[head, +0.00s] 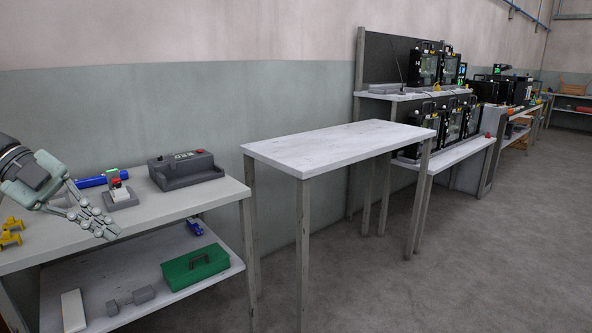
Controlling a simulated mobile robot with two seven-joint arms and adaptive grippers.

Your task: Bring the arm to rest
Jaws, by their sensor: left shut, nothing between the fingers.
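My left gripper (96,222) comes in from the left edge in the head view. It points down and to the right over the front part of the left workbench (222,190). Its fingers are together, and nothing shows between them. My right gripper does not show. I cannot tell from this view whether the fingertips touch the bench top.
The middle table (340,143) is bare. Racks of floodlight housings (425,68) stand beyond.

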